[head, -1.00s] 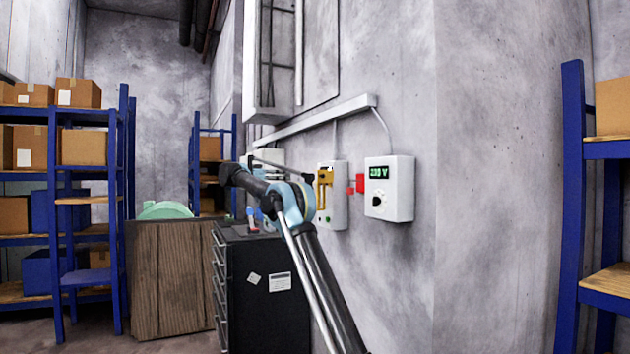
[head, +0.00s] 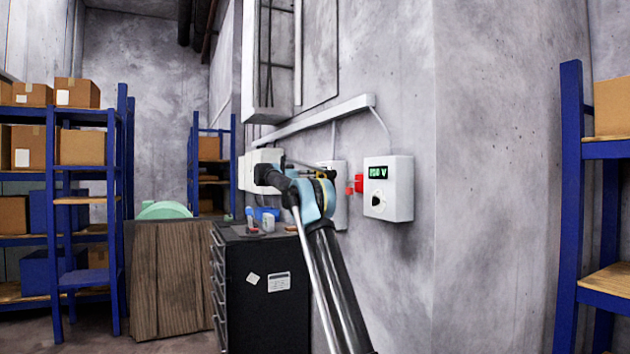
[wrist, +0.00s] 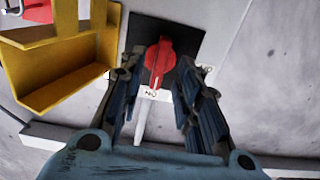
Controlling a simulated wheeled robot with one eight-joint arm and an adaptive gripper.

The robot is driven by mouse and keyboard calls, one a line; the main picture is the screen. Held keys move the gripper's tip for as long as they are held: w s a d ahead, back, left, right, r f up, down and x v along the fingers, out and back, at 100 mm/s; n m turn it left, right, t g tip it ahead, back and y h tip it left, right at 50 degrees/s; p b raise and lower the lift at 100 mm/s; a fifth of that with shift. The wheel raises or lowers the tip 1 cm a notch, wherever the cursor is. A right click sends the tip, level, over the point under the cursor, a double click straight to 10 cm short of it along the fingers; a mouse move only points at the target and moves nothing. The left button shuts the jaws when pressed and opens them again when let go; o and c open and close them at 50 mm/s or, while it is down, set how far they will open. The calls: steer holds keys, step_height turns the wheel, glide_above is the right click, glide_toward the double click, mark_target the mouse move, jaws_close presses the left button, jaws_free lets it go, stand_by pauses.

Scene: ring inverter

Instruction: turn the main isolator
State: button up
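The main isolator's red knob (wrist: 158,62) shows in the wrist view on a black square plate (wrist: 180,42) on a pale box. A small white label (wrist: 154,93) by the knob appears upside down. My gripper (wrist: 160,78) is open, with one dark finger towards each side of the knob. A gap shows on the right; I cannot tell whether the left finger touches. In the head view my arm blocks the isolator, and I cannot make out the fingers.
A yellow bracket (wrist: 75,60) sticks out close to my left finger in the wrist view. A white box with a green display (head: 389,188) and a red part (head: 358,184) are on the wall. A black drawer cabinet (head: 262,300) stands below.

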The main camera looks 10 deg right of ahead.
steer(key=shift+w+d, duration=0.2)
steer(key=shift+d, duration=0.4)
jaws_close()
steer(key=shift+a+n, duration=0.1)
steer(key=shift+n, duration=0.2)
steer(key=shift+w+a+f+n, duration=0.1)
steer(key=shift+n, duration=2.8)
steer(key=shift+w+d+f+n, duration=0.1)
steer(key=shift+n, duration=2.8)
steer(key=shift+w+a+f+n, duration=0.1)
steer(key=shift+n, duration=2.8)
